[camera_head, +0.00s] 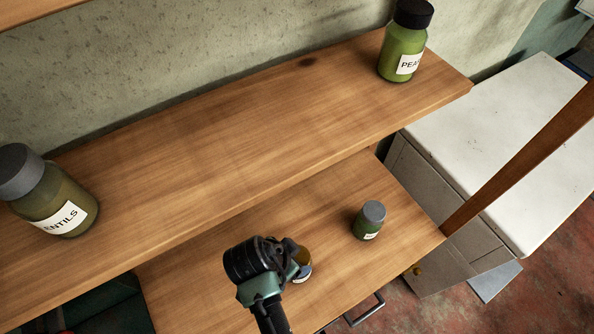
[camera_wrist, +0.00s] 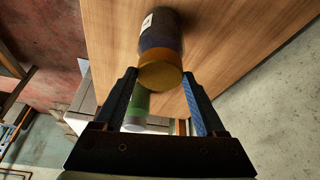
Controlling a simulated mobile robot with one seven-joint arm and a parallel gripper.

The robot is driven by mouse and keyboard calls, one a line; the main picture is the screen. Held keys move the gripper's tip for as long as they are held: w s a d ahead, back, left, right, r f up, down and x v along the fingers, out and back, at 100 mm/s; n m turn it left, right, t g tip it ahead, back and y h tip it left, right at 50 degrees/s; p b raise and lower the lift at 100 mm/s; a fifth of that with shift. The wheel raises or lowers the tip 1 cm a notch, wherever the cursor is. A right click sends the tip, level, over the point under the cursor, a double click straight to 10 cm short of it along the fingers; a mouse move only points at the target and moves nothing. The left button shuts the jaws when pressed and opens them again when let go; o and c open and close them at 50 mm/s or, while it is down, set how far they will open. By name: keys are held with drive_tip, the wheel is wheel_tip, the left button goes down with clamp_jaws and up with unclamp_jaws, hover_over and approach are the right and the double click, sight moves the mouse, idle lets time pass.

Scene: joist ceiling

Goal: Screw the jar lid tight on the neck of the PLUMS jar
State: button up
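A jar with dark blue contents and a white label stands on the lower wooden shelf in the head view (camera_head: 303,269), partly hidden by my gripper; its label is unreadable, so I cannot confirm it is PLUMS. It also shows in the wrist view (camera_wrist: 163,28). A yellow-orange jar lid (camera_wrist: 160,73) sits on its neck; how tightly, I cannot tell. My gripper (camera_wrist: 158,80) is open, its two fingers on either side of the lid, with small gaps visible. In the head view, my wrist covers the fingers.
A small green jar with a grey lid (camera_head: 369,221) stands right of the blue jar. The upper shelf (camera_head: 230,135) overhangs behind, holding a LENTILS jar (camera_head: 52,200) and a PEAS-like jar (camera_head: 402,48). A wooden post (camera_head: 530,150) stands at right. The lower shelf's front is clear.

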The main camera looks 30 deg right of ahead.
drive_tip(key=c, duration=0.5)
drive_tip(key=shift+w+m+g, duration=0.15)
drive_tip(key=shift+m+g, duration=0.45)
drive_tip(key=shift+m, duration=1)
drive_tip(key=o, duration=1.4)
drive_tip(key=shift+m, duration=0.4)
drive_tip(key=shift+c, duration=0.2)
drive_tip(key=shift+b, duration=0.35)
